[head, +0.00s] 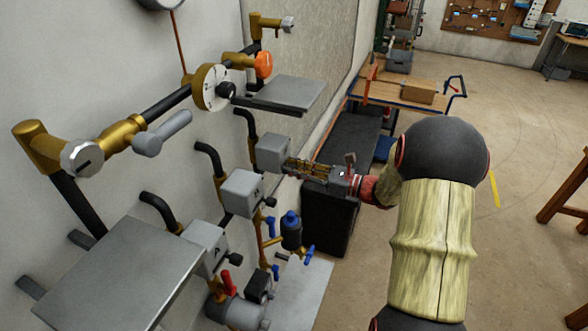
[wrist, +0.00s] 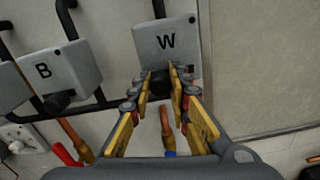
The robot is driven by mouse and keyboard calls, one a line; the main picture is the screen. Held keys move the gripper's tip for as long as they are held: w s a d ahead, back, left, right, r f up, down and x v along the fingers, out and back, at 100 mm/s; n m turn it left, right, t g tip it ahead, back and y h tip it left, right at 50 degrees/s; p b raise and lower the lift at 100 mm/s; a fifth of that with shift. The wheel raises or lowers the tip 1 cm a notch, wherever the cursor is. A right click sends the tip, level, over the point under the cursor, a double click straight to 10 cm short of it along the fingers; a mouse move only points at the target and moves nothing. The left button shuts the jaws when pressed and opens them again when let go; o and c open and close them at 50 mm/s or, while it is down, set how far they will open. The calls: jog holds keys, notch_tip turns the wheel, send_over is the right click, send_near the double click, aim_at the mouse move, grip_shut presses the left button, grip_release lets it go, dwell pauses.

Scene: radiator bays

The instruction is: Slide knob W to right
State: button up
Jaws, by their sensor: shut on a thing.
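The grey box marked W (wrist: 166,42) is fixed on the wall, at the upper middle of the wrist view. It also shows in the head view as a grey box (head: 272,152) at the far end of the row. Its dark knob W (wrist: 161,84) is at the box's lower edge, partly hidden between the fingers. My gripper (wrist: 162,79) has its yellow-sided fingers on either side of the knob and is shut on it. In the head view my gripper (head: 291,166) reaches the box from the right. The knob's travel slot is hidden.
A box marked B (wrist: 72,65), with its own black knob (wrist: 57,102), sits left of W. In the head view a metal shelf (head: 285,91) juts out above box W. Pipes, a blue-capped valve (head: 291,230) and a red lever (head: 228,284) lie below. Open floor lies right.

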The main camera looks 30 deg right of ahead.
grip_shut()
dwell(0.3)
jog(key=w+d, duration=0.2)
jog(key=d, duration=0.1)
jog(key=shift+w+r, duration=0.1)
jog(key=shift+w, duration=0.05)
jog(key=o, duration=0.6)
grip_release()
jog(key=shift+w+d, duration=0.15)
jog(key=shift+d, duration=0.05)
jog(key=shift+o, duration=0.4)
jog(key=shift+a, duration=0.1)
